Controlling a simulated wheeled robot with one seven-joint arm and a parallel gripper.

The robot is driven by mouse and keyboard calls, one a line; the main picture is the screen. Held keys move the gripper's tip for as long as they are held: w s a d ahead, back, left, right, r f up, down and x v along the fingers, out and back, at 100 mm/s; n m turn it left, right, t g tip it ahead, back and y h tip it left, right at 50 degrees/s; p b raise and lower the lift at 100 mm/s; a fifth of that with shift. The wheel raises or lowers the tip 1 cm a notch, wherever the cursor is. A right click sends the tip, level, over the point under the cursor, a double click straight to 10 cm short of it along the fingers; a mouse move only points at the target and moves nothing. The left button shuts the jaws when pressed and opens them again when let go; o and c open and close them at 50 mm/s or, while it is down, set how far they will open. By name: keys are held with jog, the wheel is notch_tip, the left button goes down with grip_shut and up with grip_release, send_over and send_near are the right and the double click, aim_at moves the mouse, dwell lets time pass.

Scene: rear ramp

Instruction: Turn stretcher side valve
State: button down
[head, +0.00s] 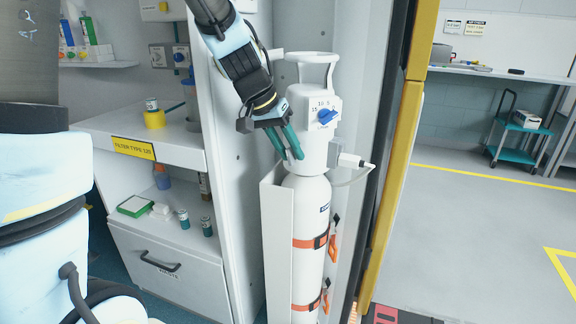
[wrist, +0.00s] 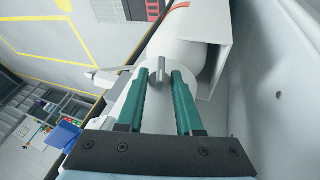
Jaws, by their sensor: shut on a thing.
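A white gas cylinder (head: 310,215) stands upright in a white holder, with a white valve head (head: 300,100) and a carry handle on top. My gripper (head: 290,155) reaches down from the upper left to the valve head's left side. In the wrist view, my two teal fingers (wrist: 158,76) are on either side of a small grey valve piece (wrist: 157,67) on the white body, and are shut on it. In the head view my fingers hide this valve. A blue dial knob (head: 328,116) faces front, apart from my fingers.
A white upright panel is close to the left of my gripper. Orange straps (head: 311,242) hold the cylinder. A hose connector (head: 351,160) sticks out on its right. A yellow post (head: 398,170) stands further right. Shelves with small bottles (head: 183,218) are at left.

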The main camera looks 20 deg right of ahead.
jog(key=shift+w+a+r+g+h+b, duration=0.15)
jog(key=shift+w+g+h+b, duration=0.2)
jog(key=shift+b, duration=0.25)
jog(key=c, duration=0.9)
grip_release()
jog(key=shift+c, duration=0.2)
jog(key=shift+s, duration=0.15)
jog(key=v, duration=1)
jog(key=shift+a+r, duration=0.25)
